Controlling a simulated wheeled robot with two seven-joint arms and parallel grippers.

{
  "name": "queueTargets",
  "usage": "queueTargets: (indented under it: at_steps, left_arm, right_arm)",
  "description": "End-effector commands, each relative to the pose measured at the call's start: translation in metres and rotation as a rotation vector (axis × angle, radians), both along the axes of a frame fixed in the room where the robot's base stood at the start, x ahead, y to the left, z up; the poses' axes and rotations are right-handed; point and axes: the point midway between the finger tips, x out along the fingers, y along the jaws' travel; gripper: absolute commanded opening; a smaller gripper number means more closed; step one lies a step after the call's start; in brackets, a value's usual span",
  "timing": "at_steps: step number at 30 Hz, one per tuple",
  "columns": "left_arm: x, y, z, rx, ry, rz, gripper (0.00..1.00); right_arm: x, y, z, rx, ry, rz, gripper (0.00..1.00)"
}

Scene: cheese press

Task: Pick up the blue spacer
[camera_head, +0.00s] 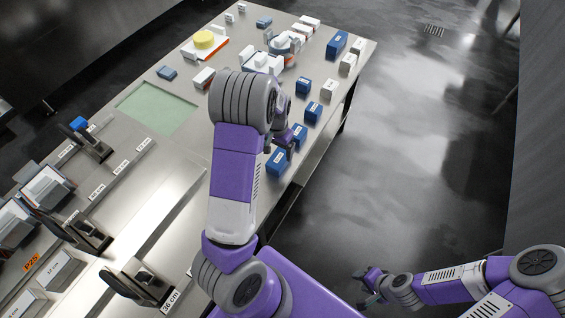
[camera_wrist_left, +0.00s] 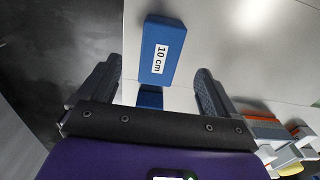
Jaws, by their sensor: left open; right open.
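Several blue spacers with white labels stand along the right edge of the steel table; the nearest blue spacer (camera_head: 277,163) is just below my left gripper (camera_head: 282,143) in the head view. In the left wrist view, a blue spacer marked "10 cm" (camera_wrist_left: 162,50) lies ahead, around and beyond the fingertips of my left gripper (camera_wrist_left: 158,74). Another blue block (camera_wrist_left: 150,98) shows partly between the fingers, its lower part hidden by the gripper body. My left gripper is open and holds nothing. My right gripper (camera_head: 371,284) is open and empty over the floor, away from the table.
More blue spacers (camera_head: 313,111) and white blocks (camera_head: 328,89) stand close by along the table edge. A yellow round piece (camera_head: 204,40) is at the back. A green mat (camera_head: 157,107) and a rail with dark brackets (camera_head: 88,140) lie at left. The floor at right is clear.

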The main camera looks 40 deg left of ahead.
Motion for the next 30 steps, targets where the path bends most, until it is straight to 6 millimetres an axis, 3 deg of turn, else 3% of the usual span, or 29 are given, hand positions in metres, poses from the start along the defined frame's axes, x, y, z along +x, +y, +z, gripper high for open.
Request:
queueTargets:
  at_steps: [1,14,21,30]
  left_arm:
    - [0.0,0.0,-0.008,0.0,0.0,0.0,0.92]
    - [0.003,0.001,-0.045,0.001,0.0,0.001,0.92]
    - [0.008,0.002,-0.081,0.0,0.001,0.001,0.92]
    - [0.008,0.002,-0.085,0.0,-0.001,0.0,0.88]
  right_arm:
    - [0.0,0.0,-0.008,0.0,0.0,0.0,0.43]
    - [0.0,0.0,-0.021,0.0,-0.001,0.0,0.43]
    - [0.0,0.0,-0.035,0.0,-0.001,0.0,0.43]
    - [0.0,0.0,-0.035,0.0,-0.001,0.0,0.43]
